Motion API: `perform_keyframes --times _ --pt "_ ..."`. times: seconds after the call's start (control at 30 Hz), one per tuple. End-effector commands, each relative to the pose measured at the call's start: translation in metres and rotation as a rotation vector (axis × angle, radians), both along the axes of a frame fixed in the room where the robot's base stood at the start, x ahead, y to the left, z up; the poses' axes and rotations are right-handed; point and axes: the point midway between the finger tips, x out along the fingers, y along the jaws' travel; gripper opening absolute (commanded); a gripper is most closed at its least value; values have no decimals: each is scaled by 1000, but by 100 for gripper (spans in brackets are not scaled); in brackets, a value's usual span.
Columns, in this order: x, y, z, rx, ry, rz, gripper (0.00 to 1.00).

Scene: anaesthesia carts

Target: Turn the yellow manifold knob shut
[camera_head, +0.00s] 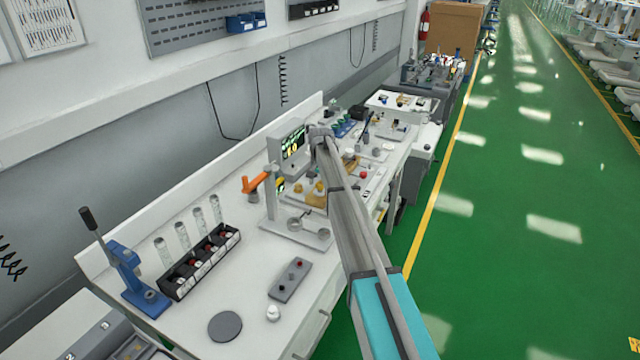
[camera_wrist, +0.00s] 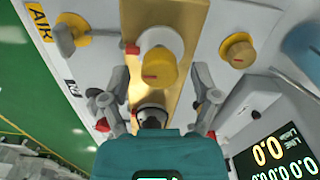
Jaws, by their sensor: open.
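In the wrist view a yellow knob (camera_wrist: 159,66) with a pale round base and a small red mark stands on a brass-coloured manifold block (camera_wrist: 185,25). My gripper (camera_wrist: 158,88) is open, with one finger on each side of the block. The knob shows between and just beyond the fingertips, and I see no finger closed on it. A dark round fitting (camera_wrist: 151,115) sits on the block nearer the palm. In the head view small yellow knobs (camera_head: 320,187) show on the bench beside my arm, which hides part of the area.
Another yellow knob (camera_wrist: 237,50) is to the right, and a yellow part with a grey handle (camera_wrist: 66,38) is at the left by an AIR label. A display (camera_wrist: 275,155) stands close at lower right. An orange-handled part (camera_head: 262,181) and vial rack (camera_head: 200,262) share the bench.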

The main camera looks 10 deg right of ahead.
Motion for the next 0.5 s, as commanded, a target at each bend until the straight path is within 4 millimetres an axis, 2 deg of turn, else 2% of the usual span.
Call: perform_keyframes --times 0.5 --pt "0 0 0 0 0 52 79"
